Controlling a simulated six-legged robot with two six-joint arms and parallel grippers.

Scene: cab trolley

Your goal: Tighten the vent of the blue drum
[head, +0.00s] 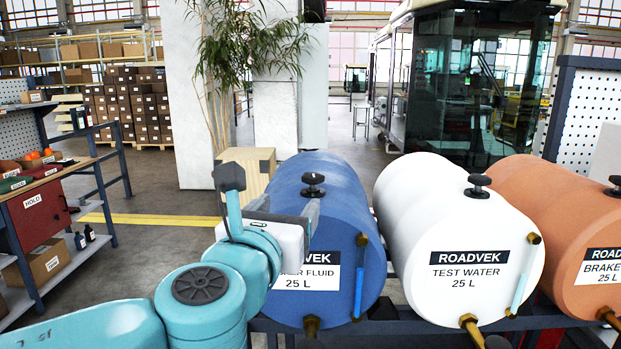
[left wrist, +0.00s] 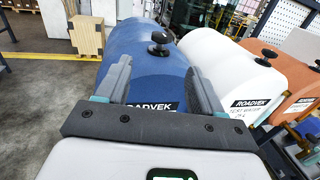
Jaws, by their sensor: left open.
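The blue drum (head: 345,215) lies on its side, its label partly hidden by my left gripper. Its vent, a black knob (head: 313,185) on a short stem, stands upright on top. In the left wrist view the vent (left wrist: 159,43) shows ahead of my left gripper (left wrist: 160,66), between the lines of its two fingers. In the head view my left gripper (head: 288,208) is over the near left part of the drum, on the near side of the vent. It is open and empty, and its fingers appear apart from the knob.
A white drum (head: 450,215) and an orange drum (head: 560,210) lie to the right, each with a black vent knob. Brass taps stick out at the drums' fronts. A wooden crate (head: 245,165) stands behind the blue drum. A workbench (head: 45,190) is at the left, with open floor between.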

